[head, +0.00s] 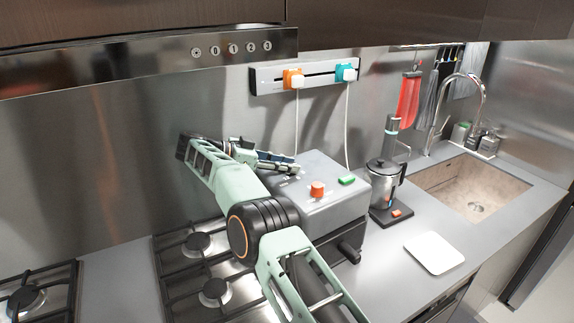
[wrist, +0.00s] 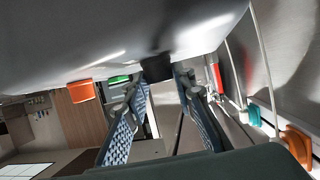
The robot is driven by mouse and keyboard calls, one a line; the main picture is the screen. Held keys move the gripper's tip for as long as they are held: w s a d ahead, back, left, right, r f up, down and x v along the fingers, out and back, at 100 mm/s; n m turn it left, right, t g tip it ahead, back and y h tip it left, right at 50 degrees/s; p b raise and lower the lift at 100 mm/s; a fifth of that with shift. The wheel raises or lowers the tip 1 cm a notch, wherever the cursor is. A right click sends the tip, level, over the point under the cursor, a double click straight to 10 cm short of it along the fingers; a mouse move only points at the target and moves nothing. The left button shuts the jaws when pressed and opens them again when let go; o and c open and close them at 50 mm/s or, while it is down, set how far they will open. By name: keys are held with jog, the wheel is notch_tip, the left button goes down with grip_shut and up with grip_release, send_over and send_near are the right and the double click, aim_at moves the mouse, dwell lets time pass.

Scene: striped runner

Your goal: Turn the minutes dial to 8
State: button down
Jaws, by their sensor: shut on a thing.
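A grey box-shaped appliance (head: 335,207) stands on the counter right of the hob. On its top are an orange dial (head: 317,189) and a green button (head: 347,180). In the wrist view the appliance (wrist: 150,30) fills the top, with the orange dial (wrist: 82,92) and green button (wrist: 119,79) at left. My gripper (head: 288,163) is at the back left of the appliance top. In the wrist view my gripper (wrist: 158,82) has its fingers either side of a black dial (wrist: 157,67), shut on it. Any marks on this dial are hidden.
The wall power rail (head: 305,77) has orange and teal plugs with hanging cords. The hob (head: 210,265) lies left, the sink (head: 478,187) right.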

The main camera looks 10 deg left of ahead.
dwell(0.3)
jog(key=c, duration=1.6)
grip_release()
jog(key=shift+d, duration=0.1)
jog(key=shift+s+n+t+y, duration=0.15)
jog(key=shift+n+t+y, duration=0.75)
jog(key=shift+n+t, duration=0.65)
jog(key=shift+d+n+t+y, duration=0.15)
jog(key=shift+n+t+y, duration=0.4)
jog(key=shift+n+y, duration=0.1)
jog(key=shift+s+d+n+t+y+b, duration=0.15)
jog(key=shift+n+t+y, duration=0.5)
jog(key=shift+n+y, duration=0.7)
jog(key=shift+s+d+n+t+y+b, duration=0.15)
jog(key=shift+n+t+y, duration=0.5)
jog(key=shift+n+y, duration=0.7)
jog(key=n+y+b, duration=0.1)
jog(key=b, duration=0.1)
jog(key=n+y+b, duration=0.1)
jog(key=b, duration=0.1)
jog(key=shift+w+d+f+t+y, duration=0.1)
jog(key=shift+d+f+t+y, duration=0.05)
jog(key=shift+f+t+y, duration=0.15)
jog(key=shift+n+y+b, duration=0.3)
jog(key=shift+y+b, duration=0.05)
jog(key=shift+b, duration=0.65)
